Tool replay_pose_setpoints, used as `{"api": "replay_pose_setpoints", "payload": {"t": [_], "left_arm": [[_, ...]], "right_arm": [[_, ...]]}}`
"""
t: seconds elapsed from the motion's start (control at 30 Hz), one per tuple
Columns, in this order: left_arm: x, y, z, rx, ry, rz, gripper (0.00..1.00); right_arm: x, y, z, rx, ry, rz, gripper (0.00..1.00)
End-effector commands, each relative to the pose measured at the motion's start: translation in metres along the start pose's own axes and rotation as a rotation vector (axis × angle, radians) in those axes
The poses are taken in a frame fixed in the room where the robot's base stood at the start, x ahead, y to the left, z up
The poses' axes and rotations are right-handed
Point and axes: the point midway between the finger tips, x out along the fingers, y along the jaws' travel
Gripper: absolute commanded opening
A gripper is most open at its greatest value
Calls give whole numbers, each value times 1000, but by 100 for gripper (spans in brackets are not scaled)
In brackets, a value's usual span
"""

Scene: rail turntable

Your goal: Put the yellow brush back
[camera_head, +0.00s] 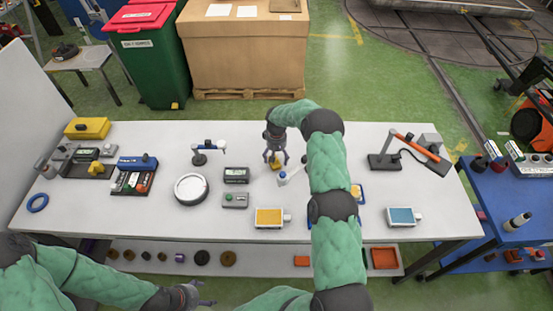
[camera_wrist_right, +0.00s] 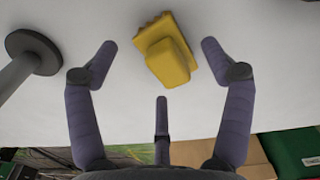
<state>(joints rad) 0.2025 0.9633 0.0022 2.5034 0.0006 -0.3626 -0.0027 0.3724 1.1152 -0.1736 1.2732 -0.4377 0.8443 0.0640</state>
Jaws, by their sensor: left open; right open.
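A yellow block-shaped piece, apparently the yellow brush (camera_wrist_right: 168,60), lies on the white table. In the head view the yellow brush (camera_head: 276,166) shows small beneath my right gripper (camera_head: 276,156). My right gripper points down at it, open and empty. In the right wrist view its fingers (camera_wrist_right: 159,62) are spread to either side of the brush with gaps. The brush's raised part faces the camera, and I see no bristles clearly. My left gripper (camera_head: 197,294) is open and empty, low in front of the table's front edge.
The white table (camera_head: 330,150) holds a round white dial (camera_head: 191,188), a small stand (camera_head: 203,151), a yellow-topped box (camera_head: 272,217), a blue-topped box (camera_head: 402,216) and an orange-armed lamp (camera_head: 413,147). A yellow case (camera_head: 88,128) and tool trays (camera_head: 134,176) stand at left.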

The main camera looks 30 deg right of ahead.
Motion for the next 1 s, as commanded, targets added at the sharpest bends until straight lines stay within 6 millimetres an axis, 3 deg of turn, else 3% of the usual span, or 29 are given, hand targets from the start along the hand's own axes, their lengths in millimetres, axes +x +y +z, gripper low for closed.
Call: {"api": "replay_pose_setpoints", "payload": {"t": [0.3, 0.5, 1.0], "left_arm": [[3, -1, 0, 0, -1, 0, 73], [4, -1, 0, 0, -1, 0, 73], [4, -1, 0, 0, -1, 0, 73]], "right_arm": [[-66, 0, 0, 0, 2, 1, 81], [-93, 0, 0, 0, -1, 1, 81], [-104, 0, 0, 1, -3, 1, 81]]}}
